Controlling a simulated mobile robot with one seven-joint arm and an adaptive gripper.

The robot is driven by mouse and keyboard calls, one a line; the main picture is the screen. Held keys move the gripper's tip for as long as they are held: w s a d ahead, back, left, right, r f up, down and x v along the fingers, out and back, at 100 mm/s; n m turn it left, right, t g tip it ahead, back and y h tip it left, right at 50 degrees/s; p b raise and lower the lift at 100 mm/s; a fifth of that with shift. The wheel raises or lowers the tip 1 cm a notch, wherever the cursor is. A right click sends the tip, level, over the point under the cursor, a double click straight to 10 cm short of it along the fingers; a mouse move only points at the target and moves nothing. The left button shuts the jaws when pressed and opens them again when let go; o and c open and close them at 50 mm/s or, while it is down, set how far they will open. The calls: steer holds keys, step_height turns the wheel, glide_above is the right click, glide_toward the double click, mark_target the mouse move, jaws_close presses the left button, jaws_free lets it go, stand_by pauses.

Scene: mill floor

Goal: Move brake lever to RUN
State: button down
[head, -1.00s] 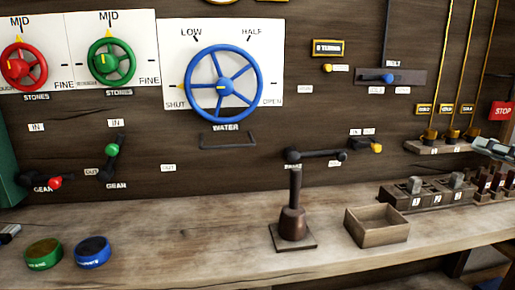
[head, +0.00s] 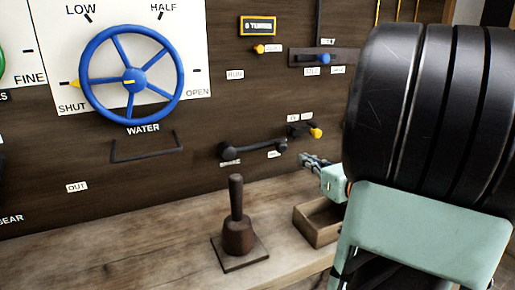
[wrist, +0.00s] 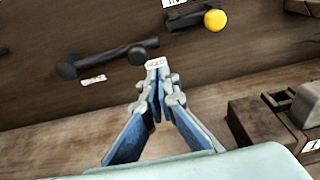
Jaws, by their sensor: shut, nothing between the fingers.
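The brake lever is a black bar (head: 253,149) on the dark plank wall, lying nearly level. Its pivot is at the left, above a small label too small to read in the head view, and its knob is at the right. In the wrist view the lever (wrist: 108,58) runs across the upper left, its knob just above the HOLD label (wrist: 155,62). The RUN label (head: 235,74) is on the wall above the pivot. My gripper (head: 305,158) is shut and empty, just right of and slightly below the knob. In the wrist view its fingertips (wrist: 157,74) meet by the HOLD label. I cannot tell whether they touch anything.
A yellow-knobbed lever (head: 314,132) sits close above my gripper. A blue water wheel (head: 132,80) and a dark bracket (head: 145,147) are to the left. On the bench stand a brown upright handle on a square base (head: 238,232) and a wooden box (head: 312,230). The left bench is clear.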

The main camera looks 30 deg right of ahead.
steer(key=w+f+b, duration=0.1)
steer(key=w+b, duration=0.1)
steer(key=w, duration=0.8)
steer(key=shift+d+f, duration=0.2)
steer(key=shift+d, duration=0.05)
steer(key=shift+s+d+r, duration=0.1)
steer(key=shift+r, duration=0.05)
